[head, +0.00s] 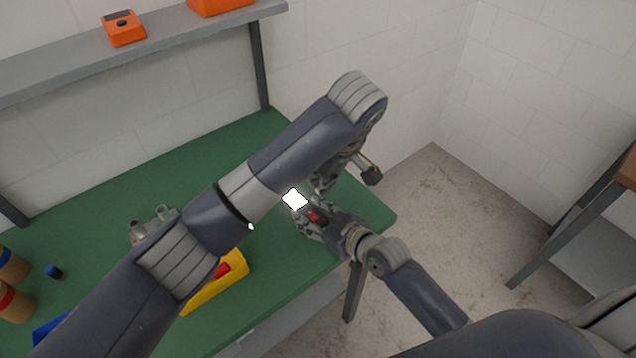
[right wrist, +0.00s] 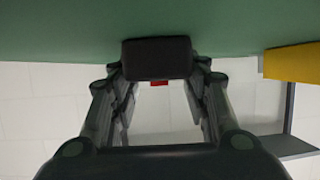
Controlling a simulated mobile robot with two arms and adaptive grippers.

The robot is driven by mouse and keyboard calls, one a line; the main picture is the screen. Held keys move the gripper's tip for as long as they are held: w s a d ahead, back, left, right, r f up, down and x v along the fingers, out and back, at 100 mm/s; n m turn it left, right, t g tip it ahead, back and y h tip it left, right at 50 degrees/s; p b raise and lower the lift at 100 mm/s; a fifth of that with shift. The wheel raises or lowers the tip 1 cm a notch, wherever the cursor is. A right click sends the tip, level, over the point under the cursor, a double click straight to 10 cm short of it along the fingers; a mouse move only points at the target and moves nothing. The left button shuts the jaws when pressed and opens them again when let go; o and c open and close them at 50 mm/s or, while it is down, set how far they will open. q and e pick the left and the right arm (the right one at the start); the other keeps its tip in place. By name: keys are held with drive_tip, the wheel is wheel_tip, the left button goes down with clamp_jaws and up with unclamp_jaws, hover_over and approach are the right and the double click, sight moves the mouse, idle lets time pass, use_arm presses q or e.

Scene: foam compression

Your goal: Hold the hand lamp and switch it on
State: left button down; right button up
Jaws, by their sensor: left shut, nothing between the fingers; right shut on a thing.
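The hand lamp (right wrist: 157,58) is a dark block between the fingers of my right gripper (right wrist: 158,75) in the right wrist view, with a small red part below it. In the head view its front face (head: 294,199) is bright white and looks lit, and a red spot (head: 314,215) shows behind it. My right gripper (head: 308,222) is shut on the lamp over the green table. My left gripper (head: 322,185) is shut and empty, pointing down just above and beside the lamp. I cannot tell whether it touches the lamp; my left arm hides part of the table.
The green table (head: 350,215) carries a yellow item with a red part (head: 230,268), a grey metal piece (head: 140,232), a small blue cap (head: 54,271) and brown cylinders (head: 14,302) at left. A shelf (head: 180,38) with orange objects (head: 124,30) runs above the back.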

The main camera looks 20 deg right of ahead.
drive_tip(key=o, duration=1.3)
drive_tip(key=shift+s, duration=0.1)
